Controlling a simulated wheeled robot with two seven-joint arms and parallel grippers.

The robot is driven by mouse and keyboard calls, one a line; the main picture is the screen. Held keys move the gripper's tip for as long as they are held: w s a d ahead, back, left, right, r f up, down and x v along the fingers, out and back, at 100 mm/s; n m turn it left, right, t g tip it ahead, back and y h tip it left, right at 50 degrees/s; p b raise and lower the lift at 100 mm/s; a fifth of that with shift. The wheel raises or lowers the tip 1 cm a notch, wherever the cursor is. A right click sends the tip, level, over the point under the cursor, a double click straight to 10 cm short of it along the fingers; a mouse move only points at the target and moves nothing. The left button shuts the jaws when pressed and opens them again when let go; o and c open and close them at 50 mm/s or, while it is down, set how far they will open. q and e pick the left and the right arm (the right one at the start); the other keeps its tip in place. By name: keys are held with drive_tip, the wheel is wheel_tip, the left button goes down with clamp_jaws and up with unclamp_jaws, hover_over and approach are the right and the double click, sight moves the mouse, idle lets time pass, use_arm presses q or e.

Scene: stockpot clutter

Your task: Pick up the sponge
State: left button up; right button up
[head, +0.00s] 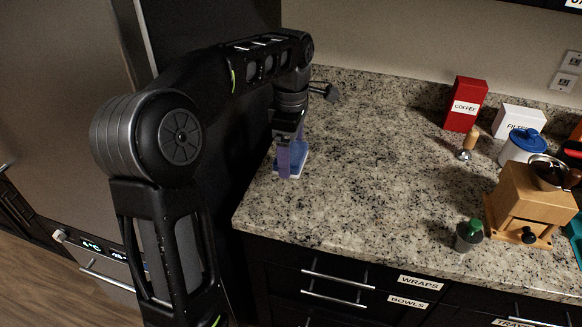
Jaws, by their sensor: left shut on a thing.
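My left gripper (288,148) points down at the left end of the granite counter, its arm reaching in from the left. It is shut on a small blue-purple block, which looks like the sponge (284,162). The block stands upright at a shallow blue dish with a pale rim (301,170). I cannot tell whether the block touches the dish or is just above it. The gripper hides the block's upper part. My right gripper is not in view.
A red coffee box (465,104), a white filter box (519,121), a blue-lidded white jar (522,147), a wooden grinder (531,204), a tamper (467,147) and a green-capped bottle (468,236) stand at the right. The counter's middle (380,165) is clear.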

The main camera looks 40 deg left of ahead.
use_arm(q)
drive_tip(key=shift+r, duration=0.3)
drive_tip(key=o, duration=0.8)
drive_tip(key=c, duration=0.7)
